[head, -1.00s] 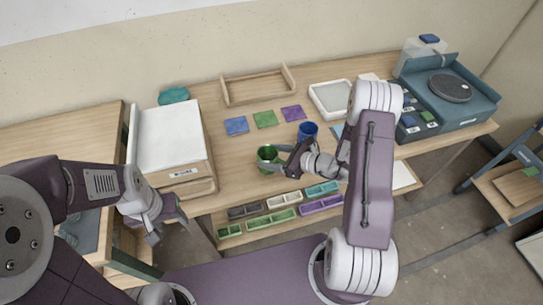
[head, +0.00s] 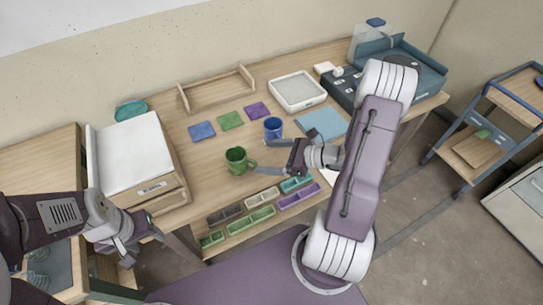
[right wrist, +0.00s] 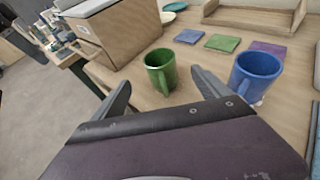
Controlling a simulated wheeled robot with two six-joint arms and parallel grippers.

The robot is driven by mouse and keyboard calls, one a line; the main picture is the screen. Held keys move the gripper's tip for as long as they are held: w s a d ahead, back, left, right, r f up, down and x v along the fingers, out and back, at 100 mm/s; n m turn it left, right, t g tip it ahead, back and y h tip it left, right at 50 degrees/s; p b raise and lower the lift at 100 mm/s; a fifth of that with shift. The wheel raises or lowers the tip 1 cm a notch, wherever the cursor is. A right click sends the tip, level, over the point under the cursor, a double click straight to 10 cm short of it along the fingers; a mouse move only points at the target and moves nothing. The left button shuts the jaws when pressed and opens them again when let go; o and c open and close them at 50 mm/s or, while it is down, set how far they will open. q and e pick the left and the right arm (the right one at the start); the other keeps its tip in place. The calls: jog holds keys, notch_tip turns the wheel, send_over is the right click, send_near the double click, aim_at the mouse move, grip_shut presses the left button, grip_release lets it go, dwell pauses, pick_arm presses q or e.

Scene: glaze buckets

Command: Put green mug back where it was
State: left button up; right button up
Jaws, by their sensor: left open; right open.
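The green mug (head: 236,161) stands upright on the wooden table, its handle to the right. It also shows in the right wrist view (right wrist: 160,71), beyond and between the fingers. My right gripper (head: 268,157) is open and empty, just right of the mug and apart from it. A blue mug (head: 273,128) stands behind and to the right of the green mug. A green square mat (head: 231,120) lies flat behind the green mug, between a blue mat (head: 201,131) and a purple mat (head: 256,110). My left gripper (head: 134,239) is open and empty at the lower left, away from the mug.
A wooden rack (head: 218,90) and a white tray (head: 298,93) stand at the back. A white-topped wooden box (head: 137,157) is on the left. Several coloured trays (head: 250,218) line the front edge. The wood between the green mug and the mats is bare.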

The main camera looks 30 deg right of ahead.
jog(key=s+a+n+g+h, duration=0.3)
jog(key=s+a+n+g, duration=0.4)
jog(key=s+n+g, duration=0.5)
jog(key=d+n+t+h, duration=0.1)
jog(key=n+h, duration=0.1)
jog(key=n, duration=0.2)
jog(key=d+r+n+t+h, duration=0.1)
jog(key=n+h, duration=0.1)
jog(key=n, duration=0.3)
jog(key=w+d+r+n+t+h, duration=0.1)
jog(key=n+t+h, duration=0.1)
jog(key=n, duration=0.3)
jog(key=shift+d+h, duration=0.2)
jog(key=shift+h, duration=0.2)
